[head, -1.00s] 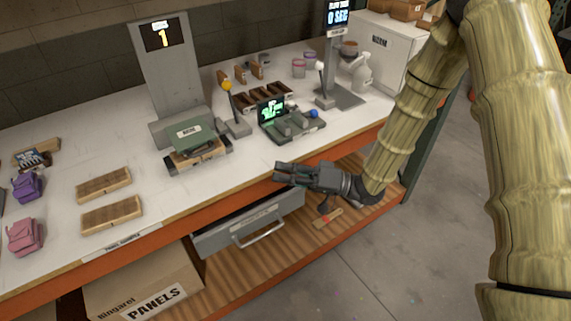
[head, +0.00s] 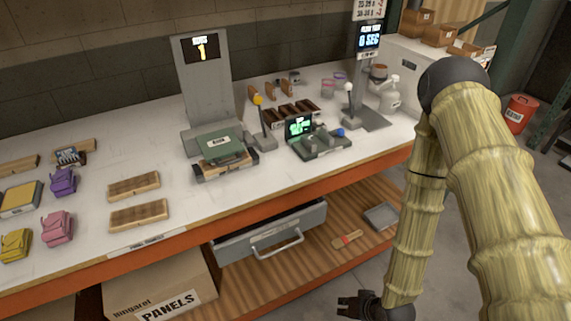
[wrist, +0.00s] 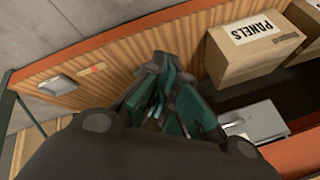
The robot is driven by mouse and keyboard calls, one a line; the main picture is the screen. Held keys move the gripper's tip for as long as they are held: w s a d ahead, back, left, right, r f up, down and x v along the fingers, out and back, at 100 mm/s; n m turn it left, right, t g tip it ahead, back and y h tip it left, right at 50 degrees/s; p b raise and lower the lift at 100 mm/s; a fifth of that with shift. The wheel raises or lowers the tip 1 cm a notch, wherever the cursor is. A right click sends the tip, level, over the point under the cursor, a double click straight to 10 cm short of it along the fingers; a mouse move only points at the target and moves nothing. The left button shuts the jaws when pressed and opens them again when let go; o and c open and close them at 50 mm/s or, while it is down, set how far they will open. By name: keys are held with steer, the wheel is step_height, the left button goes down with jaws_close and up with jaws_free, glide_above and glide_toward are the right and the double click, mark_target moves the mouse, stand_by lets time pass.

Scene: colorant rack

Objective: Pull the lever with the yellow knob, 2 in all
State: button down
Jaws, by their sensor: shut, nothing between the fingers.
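The lever with the yellow knob (head: 257,100) stands tilted on a small grey base (head: 265,142), right of the grey press-like machine (head: 203,82). The machine's screen reads 1. A second lever with a white knob (head: 348,87) stands farther right, by a stand with a screen. My gripper (head: 352,302) is low at the bottom of the head view, in front of the bench and well away from the yellow knob. In the wrist view my gripper (wrist: 168,88) is shut and empty, pointing toward the lower shelf. The levers are not in the wrist view.
An open drawer (head: 275,236) juts out below the bench edge. A PANELS box (head: 160,285) sits on the lower shelf, with a brush (head: 347,239) and a grey tray (head: 381,216). A small device (head: 319,142) stands right of the yellow-knob lever. Wooden boards and packs lie at left.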

steer(key=s+d+f+g+h, duration=0.1)
steer(key=s+d+g+h, duration=0.1)
steer(key=s, duration=0.6)
steer(key=s+d+f+g+h, duration=0.2)
steer(key=s+d, duration=0.3)
steer(key=s, duration=0.3)
steer(key=shift+s+d+f+g, duration=0.25)
steer(key=shift+f+g, duration=0.05)
steer(key=shift+g, duration=0.1)
